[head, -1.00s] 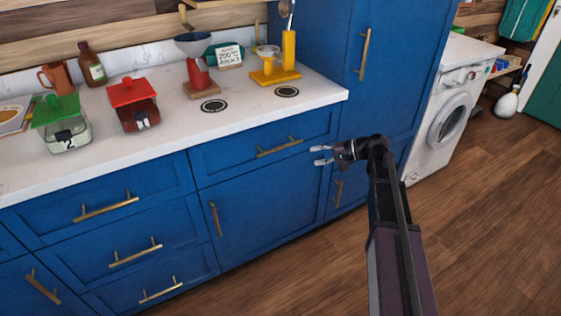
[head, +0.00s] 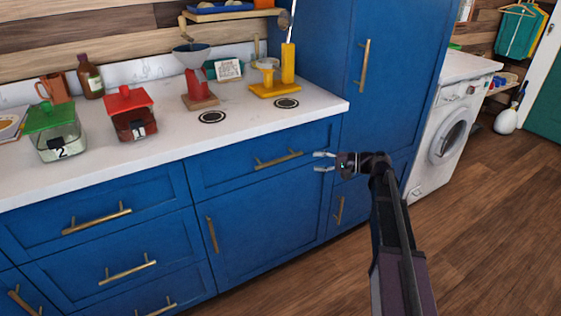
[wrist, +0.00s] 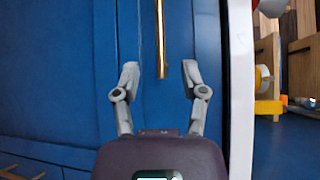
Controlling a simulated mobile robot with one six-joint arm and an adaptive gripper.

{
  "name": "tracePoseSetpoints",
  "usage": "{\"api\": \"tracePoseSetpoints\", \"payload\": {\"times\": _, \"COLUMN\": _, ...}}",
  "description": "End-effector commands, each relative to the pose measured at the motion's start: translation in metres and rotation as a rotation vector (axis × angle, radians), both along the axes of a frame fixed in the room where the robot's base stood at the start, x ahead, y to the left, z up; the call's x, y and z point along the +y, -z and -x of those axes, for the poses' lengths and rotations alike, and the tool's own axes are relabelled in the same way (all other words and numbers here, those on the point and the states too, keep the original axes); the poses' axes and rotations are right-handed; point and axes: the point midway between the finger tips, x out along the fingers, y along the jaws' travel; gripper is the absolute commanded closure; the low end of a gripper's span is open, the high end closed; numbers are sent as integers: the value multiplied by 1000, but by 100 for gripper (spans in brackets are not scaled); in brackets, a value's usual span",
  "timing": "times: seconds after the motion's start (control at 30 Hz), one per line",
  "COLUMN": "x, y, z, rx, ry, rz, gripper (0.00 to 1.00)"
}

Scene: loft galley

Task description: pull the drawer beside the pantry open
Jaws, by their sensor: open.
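The blue drawer (head: 230,175) beside the pantry sits just under the white counter and looks shut. It carries a horizontal brass bar handle (head: 278,159). The tall blue pantry (head: 385,60) stands to its right. My gripper (head: 317,161) is open and empty, just right of the handle's right end in the head view, with its fingers pointing left. In the wrist view, turned on its side, the handle (wrist: 161,35) runs from the top edge down to between my open fingertips (wrist: 160,68). I cannot tell the depth gap between fingers and handle; no grip shows.
The counter edge (head: 250,142) overhangs above the drawer. Jars, a red grinder (head: 197,82) and a yellow stand (head: 275,88) are on the counter. A cupboard (head: 260,215) lies below. A washing machine (head: 450,130) stands right of the pantry. The wooden floor in front is clear.

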Motion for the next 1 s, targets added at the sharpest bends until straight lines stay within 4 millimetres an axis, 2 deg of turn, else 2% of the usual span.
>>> {"api": "tracePoseSetpoints", "payload": {"times": 0.27, "x": 25, "y": 4, "z": -4, "rx": 1, "ry": -3, "rz": 0, "gripper": 45}}
{"api": "tracePoseSetpoints", "payload": {"times": 0.8, "x": 102, "y": 16, "z": -19, "rx": 1, "ry": -3, "rz": 0, "gripper": 45}}
{"api": "tracePoseSetpoints", "payload": {"times": 1.0, "x": 123, "y": 18, "z": -22, "rx": 0, "ry": -2, "rz": 1, "gripper": 45}}
